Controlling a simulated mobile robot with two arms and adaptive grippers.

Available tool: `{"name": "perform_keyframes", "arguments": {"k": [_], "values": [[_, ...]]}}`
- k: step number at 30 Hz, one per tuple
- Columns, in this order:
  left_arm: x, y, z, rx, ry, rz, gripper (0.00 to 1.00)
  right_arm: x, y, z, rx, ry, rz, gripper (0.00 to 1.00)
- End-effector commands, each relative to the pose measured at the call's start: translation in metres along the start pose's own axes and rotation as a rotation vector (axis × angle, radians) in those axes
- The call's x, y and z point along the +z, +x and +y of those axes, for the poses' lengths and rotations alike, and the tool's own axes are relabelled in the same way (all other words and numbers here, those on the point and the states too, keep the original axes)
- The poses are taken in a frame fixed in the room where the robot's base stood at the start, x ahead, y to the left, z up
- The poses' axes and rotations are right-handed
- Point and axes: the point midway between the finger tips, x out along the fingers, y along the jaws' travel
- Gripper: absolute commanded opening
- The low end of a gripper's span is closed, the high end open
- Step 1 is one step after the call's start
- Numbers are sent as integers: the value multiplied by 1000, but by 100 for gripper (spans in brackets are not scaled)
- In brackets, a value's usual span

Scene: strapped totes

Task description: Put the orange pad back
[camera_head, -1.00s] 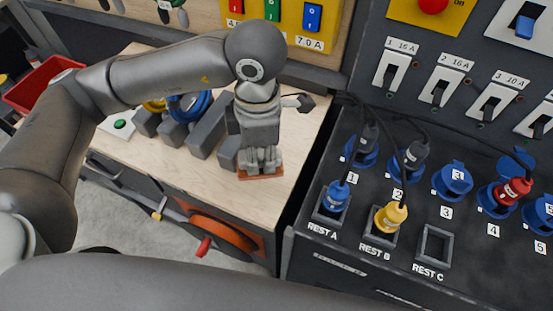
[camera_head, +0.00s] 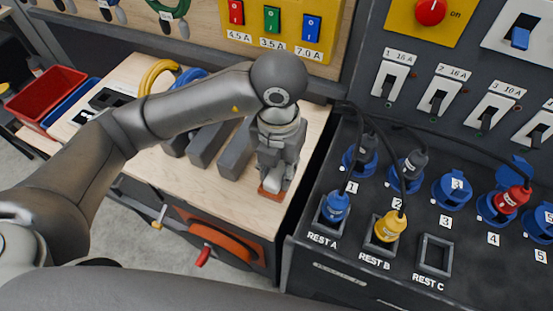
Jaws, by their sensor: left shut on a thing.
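The orange pad (camera_head: 270,194) is a flat orange-red piece at the right part of the light wooden bench top (camera_head: 240,208), close to its front edge. My left gripper (camera_head: 272,182) points down over it, with its fingertips at the pad, and is shut on it. The fingers hide most of the pad. I cannot tell whether the pad touches the bench or is slightly above it. My right gripper is not in view.
Several dark grey blocks (camera_head: 208,146) stand on the bench left of the gripper. A black panel with sockets, a blue plug (camera_head: 335,207) and a yellow plug (camera_head: 390,226) is to the right. A red bin (camera_head: 45,85) is at far left.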

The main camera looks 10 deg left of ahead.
Motion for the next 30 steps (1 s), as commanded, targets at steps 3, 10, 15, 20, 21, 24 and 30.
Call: {"name": "perform_keyframes", "arguments": {"k": [3, 10, 15, 20, 21, 24, 30], "values": [[26, 14, 14, 0, -7, 8, 9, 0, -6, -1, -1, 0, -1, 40], [66, 50, 32, 2, -2, 7, 9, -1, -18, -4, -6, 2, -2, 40], [80, 70, 38, 1, 3, 3, 9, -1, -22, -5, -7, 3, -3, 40], [87, 79, 42, 2, 2, 2, 9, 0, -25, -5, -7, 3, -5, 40], [88, 83, 43, 2, 2, 4, 9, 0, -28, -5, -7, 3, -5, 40], [87, 97, 42, 1, 3, 7, 9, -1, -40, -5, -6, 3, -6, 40], [88, 112, 42, 0, 5, 0, 9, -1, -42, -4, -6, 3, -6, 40]]}}
